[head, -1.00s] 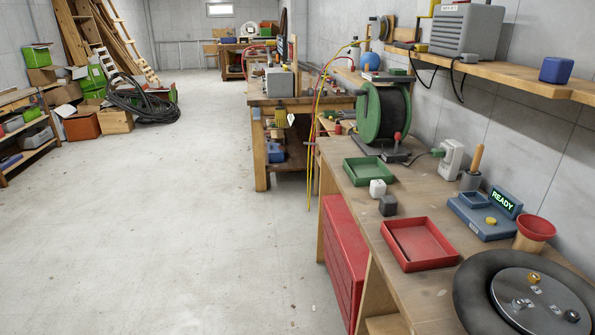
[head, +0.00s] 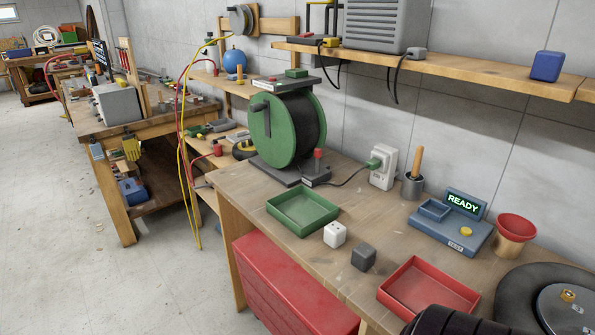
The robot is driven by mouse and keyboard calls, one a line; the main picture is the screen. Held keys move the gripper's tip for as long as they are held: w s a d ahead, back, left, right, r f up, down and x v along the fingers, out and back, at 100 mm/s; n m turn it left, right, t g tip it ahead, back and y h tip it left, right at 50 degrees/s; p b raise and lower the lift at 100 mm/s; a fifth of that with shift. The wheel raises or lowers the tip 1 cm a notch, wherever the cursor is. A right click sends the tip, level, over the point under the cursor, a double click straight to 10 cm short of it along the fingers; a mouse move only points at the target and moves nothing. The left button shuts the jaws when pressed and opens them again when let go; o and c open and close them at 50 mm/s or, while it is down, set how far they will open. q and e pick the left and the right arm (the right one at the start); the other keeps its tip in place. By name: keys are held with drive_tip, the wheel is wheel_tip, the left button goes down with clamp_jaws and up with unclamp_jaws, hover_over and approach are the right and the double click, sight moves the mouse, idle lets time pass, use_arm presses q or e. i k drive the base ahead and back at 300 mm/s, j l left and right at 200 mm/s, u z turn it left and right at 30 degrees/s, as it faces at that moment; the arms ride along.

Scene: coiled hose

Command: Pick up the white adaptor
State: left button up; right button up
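A small white cube-shaped adaptor (head: 335,234) with dark holes in its face sits on the wooden workbench (head: 262,208). It lies between the green tray (head: 302,211) and a dark grey cube (head: 363,257), apart from both. Nothing covers it. A black ribbed rounded part, which seems to be mine, shows at the bottom edge right of centre. Neither gripper's fingers are in view.
A red tray (head: 428,291) lies right of the grey cube. Behind stand a green hose reel (head: 281,130), a white socket box (head: 383,169) with a green plug, and a blue tester (head: 452,233) reading READY. A red cabinet (head: 290,290) is below the bench.

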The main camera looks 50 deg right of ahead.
sight(335, 232)
drive_tip(key=i+z, duration=0.4)
drive_tip(key=i+j+z, duration=0.15)
drive_tip(key=z, duration=0.25)
drive_tip(key=i+j+z, duration=0.25)
drive_tip(key=z, duration=0.15)
drive_tip(key=i+j+z, duration=0.2)
drive_tip(key=j+z, duration=0.25)
drive_tip(key=l, duration=0.15)
